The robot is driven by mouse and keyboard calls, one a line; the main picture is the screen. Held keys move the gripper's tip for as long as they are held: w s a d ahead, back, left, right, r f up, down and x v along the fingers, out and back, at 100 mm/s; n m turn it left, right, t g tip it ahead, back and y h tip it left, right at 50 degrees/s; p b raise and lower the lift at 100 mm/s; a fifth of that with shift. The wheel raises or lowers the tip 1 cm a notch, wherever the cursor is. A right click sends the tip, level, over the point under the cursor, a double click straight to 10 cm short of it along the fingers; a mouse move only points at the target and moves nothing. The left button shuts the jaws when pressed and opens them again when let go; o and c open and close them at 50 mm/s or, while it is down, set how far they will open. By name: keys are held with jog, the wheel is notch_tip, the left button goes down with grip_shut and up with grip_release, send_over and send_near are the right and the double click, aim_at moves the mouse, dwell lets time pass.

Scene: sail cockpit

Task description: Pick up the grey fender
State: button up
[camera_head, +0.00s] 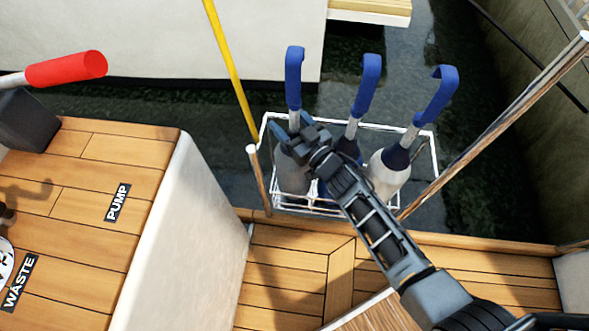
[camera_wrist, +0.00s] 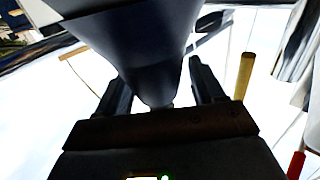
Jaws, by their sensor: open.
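The grey fender (camera_head: 289,172) stands at the left in a white wire basket (camera_head: 428,150), its blue strap (camera_head: 294,75) looping up above it. My gripper (camera_head: 292,133) is open at the top of this fender, just below the strap, and hides part of its neck. In the wrist view a dark tapered shape (camera_wrist: 140,45) fills the space between my two fingers; I cannot tell whether they touch it.
A dark blue fender (camera_head: 348,146) and a white fender with a navy top (camera_head: 388,172) stand to the right in the basket. A yellow pole (camera_head: 229,65) and a slanting rail (camera_head: 495,125) flank it. A wooden deck (camera_head: 285,265) lies in front.

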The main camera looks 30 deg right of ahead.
jog(key=shift+c, duration=0.5)
grip_shut()
jog(key=shift+r, duration=0.1)
dwell(0.8)
